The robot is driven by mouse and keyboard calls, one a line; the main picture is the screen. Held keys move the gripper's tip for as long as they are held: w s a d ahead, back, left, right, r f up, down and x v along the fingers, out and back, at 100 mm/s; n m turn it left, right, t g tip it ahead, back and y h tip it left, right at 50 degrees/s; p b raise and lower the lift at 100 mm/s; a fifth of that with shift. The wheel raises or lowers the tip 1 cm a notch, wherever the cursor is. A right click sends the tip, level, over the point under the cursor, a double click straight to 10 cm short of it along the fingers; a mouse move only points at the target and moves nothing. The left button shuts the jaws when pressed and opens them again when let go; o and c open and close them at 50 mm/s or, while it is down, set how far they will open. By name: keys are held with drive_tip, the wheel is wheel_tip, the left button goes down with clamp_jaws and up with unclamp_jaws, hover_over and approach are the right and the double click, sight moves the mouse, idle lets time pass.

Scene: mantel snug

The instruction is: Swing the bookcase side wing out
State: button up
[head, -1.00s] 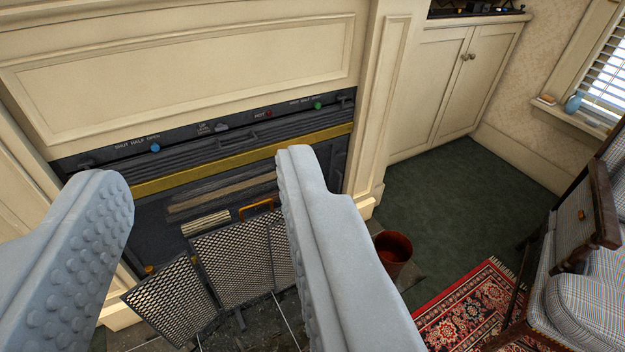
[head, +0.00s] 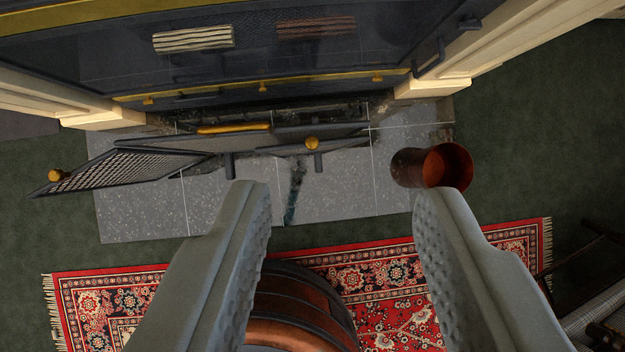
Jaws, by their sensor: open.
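No bookcase is in view. A folding black mesh fire screen stands on the hearth, seen from above, with a yellow handle (head: 232,128) on its centre panel. Its left wing (head: 140,168) reaches out to the left and ends in a brass knob (head: 57,175). Its right wing (head: 345,138) is seen nearly edge-on, lying close along the front of the centre panel, with a brass knob (head: 312,143). My gripper (head: 340,188) is open and empty, its fingers wide apart. In the picture its fingertips are below the right wing's knob, not touching the screen.
A red-brown bucket (head: 405,168) stands at the right of the grey tiled hearth (head: 345,200), close to my right fingertip in the picture. A patterned red rug (head: 385,275) lies in front. A dark fireplace front (head: 250,70) stands behind. A chair edge shows at lower right.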

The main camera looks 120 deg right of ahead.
sight(312, 143)
drive_tip(key=w+f+g, duration=0.2)
drive_tip(key=f, duration=0.9)
drive_tip(key=w+f+n+g, duration=0.1)
drive_tip(key=f+g, duration=0.1)
drive_tip(key=f, duration=0.9)
drive_tip(key=w+f+g, duration=0.2)
drive_tip(key=f, duration=0.9)
drive_tip(key=shift+w+a+f, duration=0.1)
drive_tip(key=shift+w+f, duration=0.25)
drive_tip(key=shift+f, duration=0.05)
clamp_jaws()
